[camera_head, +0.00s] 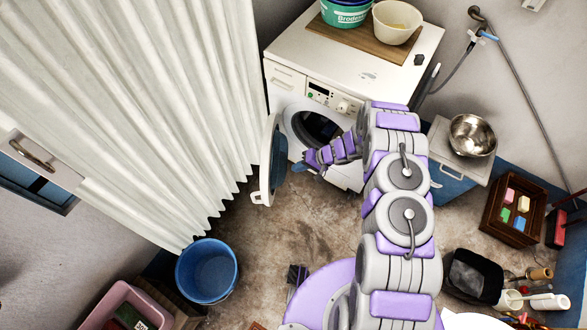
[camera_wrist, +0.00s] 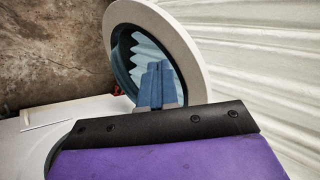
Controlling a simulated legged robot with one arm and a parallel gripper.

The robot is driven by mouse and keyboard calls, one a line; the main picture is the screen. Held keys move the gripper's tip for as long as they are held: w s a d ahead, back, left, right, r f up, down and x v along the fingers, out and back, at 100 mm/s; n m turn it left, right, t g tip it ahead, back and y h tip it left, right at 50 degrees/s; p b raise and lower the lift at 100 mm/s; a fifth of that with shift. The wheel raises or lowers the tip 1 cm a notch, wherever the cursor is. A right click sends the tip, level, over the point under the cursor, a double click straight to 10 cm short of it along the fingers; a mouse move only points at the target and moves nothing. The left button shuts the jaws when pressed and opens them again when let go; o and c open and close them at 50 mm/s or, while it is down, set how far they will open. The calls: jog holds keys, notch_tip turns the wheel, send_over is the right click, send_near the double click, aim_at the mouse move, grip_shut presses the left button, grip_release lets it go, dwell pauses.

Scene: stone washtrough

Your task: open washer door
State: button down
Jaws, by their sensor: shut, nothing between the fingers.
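The white washer (camera_head: 345,75) stands at the back, its dark round opening (camera_head: 312,127) partly hidden behind my arm. Its round door (camera_head: 270,165) stands swung wide open to the left, roughly edge-on in the head view. In the wrist view the door's white ring (camera_wrist: 196,50) surrounds its glass, which faces my fingers. My gripper (camera_head: 299,167) is shut and empty, in front of the washer, just right of the door. In the wrist view its blue fingers (camera_wrist: 157,85) overlap the glass; I cannot tell whether they touch it.
A white pleated curtain (camera_head: 130,100) hangs left of the door. A blue bucket (camera_head: 207,270) stands on the floor below it. A tub (camera_head: 345,13) and a cream bowl (camera_head: 397,22) sit on the washer. A metal bowl (camera_head: 472,135) is at right.

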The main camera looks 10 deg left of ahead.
jog(key=b+x, duration=0.1)
jog(key=x, duration=0.4)
jog(key=a+r+b+x, duration=0.1)
jog(key=x, duration=0.4)
jog(key=shift+a+b, duration=0.35)
jog(key=shift+a, duration=0.2)
jog(key=shift+s+d+r, duration=0.1)
jog(key=shift+d+r, duration=0.15)
jog(key=shift+d, duration=0.05)
